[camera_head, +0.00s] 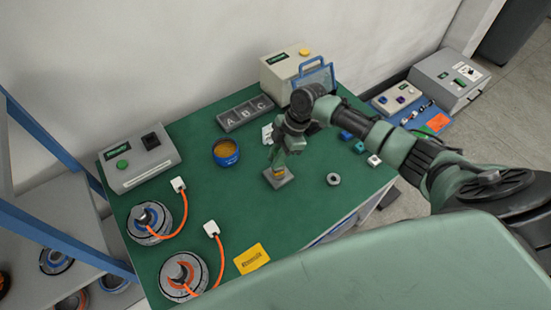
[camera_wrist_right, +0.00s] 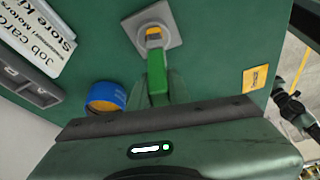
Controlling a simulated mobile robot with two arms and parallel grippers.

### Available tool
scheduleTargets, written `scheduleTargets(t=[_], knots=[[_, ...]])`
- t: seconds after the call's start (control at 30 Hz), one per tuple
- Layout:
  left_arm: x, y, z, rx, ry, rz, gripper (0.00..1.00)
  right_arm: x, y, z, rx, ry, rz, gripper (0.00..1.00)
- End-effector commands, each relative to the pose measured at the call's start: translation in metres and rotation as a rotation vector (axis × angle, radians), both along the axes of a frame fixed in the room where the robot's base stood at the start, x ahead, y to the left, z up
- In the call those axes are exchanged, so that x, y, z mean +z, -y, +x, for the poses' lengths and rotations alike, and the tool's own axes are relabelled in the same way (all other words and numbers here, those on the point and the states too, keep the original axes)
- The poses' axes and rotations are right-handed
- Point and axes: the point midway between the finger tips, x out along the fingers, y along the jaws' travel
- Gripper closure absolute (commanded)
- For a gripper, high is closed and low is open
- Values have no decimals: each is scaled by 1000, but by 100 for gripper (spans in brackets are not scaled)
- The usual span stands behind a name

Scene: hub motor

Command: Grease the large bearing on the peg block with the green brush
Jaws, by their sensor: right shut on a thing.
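My right gripper (camera_head: 283,146) is above the peg block (camera_head: 287,181) in the head view. In the right wrist view it is shut on the green brush (camera_wrist_right: 157,78), whose yellow band and pale tip point at the grey peg block (camera_wrist_right: 175,40). The tip is over the middle of the block; whether it touches cannot be told. A blue tub with amber grease (camera_head: 226,152) stands left of the block and also shows in the wrist view (camera_wrist_right: 106,96).
A small grey ring (camera_head: 334,180) lies right of the block. A tray marked A, B, C (camera_head: 246,113) is behind. Two round motors (camera_head: 150,222) with orange cables are at the left. A yellow card (camera_head: 251,258) lies in front. The green mat between them is clear.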

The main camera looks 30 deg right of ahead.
Motion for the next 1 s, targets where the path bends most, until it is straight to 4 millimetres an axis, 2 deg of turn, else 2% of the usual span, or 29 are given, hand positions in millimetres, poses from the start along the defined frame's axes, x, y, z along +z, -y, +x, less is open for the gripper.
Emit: scheduleTargets(t=[1.0], knots=[[-54, 0, 0, 0, 0, 0, 34, -4, 0, -1, 503, -3, -2, 100]])
